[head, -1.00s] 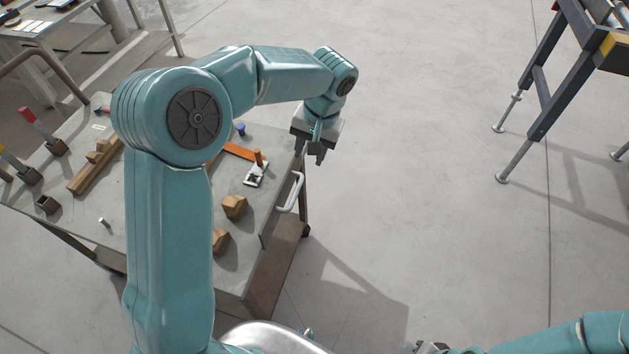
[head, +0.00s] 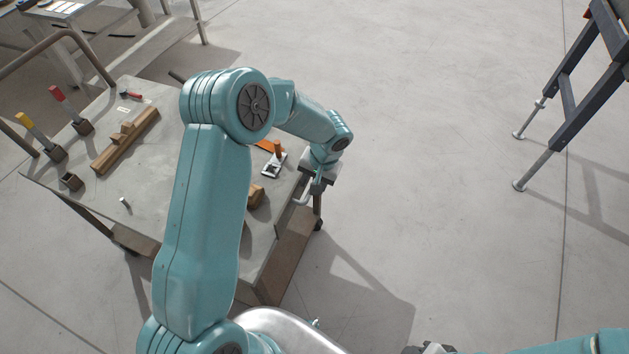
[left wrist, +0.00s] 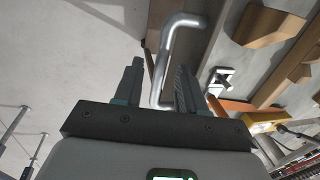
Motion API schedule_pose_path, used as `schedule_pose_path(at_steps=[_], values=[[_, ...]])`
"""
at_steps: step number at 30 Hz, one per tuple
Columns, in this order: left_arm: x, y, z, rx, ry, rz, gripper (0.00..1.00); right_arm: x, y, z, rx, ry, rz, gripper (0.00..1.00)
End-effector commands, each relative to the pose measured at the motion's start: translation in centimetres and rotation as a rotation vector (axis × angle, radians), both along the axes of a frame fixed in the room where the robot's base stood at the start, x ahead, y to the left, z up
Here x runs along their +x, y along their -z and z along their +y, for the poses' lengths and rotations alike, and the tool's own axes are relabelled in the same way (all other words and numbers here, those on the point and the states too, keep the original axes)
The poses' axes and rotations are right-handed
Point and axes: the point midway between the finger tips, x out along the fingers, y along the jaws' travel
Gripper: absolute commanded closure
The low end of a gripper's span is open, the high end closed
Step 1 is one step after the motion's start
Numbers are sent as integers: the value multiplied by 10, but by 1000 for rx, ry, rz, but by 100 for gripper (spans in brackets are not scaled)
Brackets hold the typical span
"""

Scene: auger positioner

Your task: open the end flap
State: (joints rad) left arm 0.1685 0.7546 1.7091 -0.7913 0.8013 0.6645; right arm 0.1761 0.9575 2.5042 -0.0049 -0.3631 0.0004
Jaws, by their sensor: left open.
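The end flap (head: 287,218) hangs at the right end of the grey cart, mostly upright, and a pale bar handle (head: 303,194) is on its outer side. My left gripper (head: 317,186) is at the handle's far end. In the left wrist view, the handle (left wrist: 160,70) runs between the open fingers of my left gripper (left wrist: 158,82); I cannot tell whether they touch it. My arm hides part of the cart top. My right gripper (head: 430,348) shows only partly at the bottom edge, so its jaws are unclear.
The cart top (head: 95,190) holds a wooden stepped block (head: 125,140), an orange-knobbed metal piece (head: 274,163), a wooden block (head: 257,194) and small holders with coloured handles. A dark-legged stand (head: 585,90) is at the far right. The floor between is clear.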

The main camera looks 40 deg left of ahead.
Motion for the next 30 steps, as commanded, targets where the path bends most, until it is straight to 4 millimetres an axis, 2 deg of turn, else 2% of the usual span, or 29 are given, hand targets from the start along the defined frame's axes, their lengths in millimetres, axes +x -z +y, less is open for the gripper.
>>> schedule_pose_path(at_steps=[8,9,11,12,13,30], values=[[1,3,0,0,0,-1,60,0,0,0,0,0,1,57],[1,3,0,0,0,-1,63,0,0,0,0,0,1,57],[1,3,0,0,0,-1,83,0,0,0,0,0,0,57],[1,3,0,0,0,-1,96,0,0,0,0,0,0,57],[1,3,0,0,1,-1,100,0,0,0,0,0,0,57],[0,5,1,31,2,12,100,0,10,0,0,0,1,57]])
